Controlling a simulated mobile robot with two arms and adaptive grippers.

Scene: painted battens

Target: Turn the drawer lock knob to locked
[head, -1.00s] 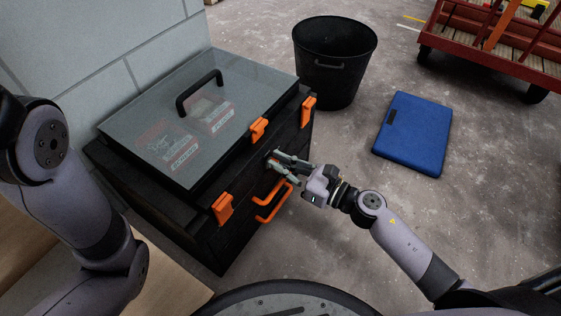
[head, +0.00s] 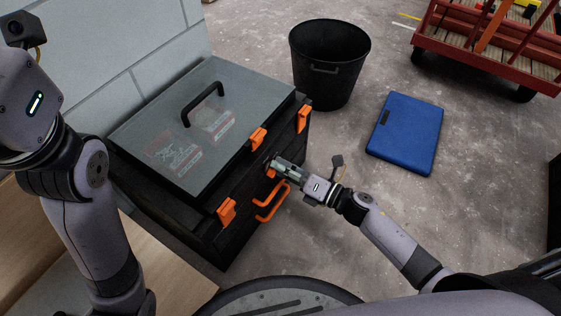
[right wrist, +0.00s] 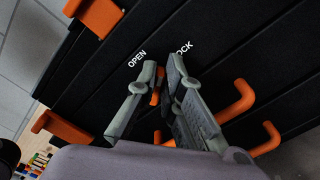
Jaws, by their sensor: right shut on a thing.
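The black tool chest (head: 232,232) stands on the floor at the left of the head view. My right gripper (head: 273,167) reaches its front face from the right. The orange lock knob (right wrist: 157,90) is between the two fingers in the right wrist view, and the gripper is shut on it. A bit of the orange also shows in the head view (head: 270,172). The OPEN label (right wrist: 137,58) and the partly covered LOCK label (right wrist: 185,48) sit just beyond the fingertips. The fingers hide much of the knob, so I cannot tell its exact setting. My left gripper is out of view.
An orange drawer handle (head: 272,203) is just below my right gripper. Orange latches (head: 258,138) line the chest's upper edge. A black bin (head: 330,62), a blue case (head: 406,134) and a red cart (head: 490,45) stand farther off. Floor between is clear.

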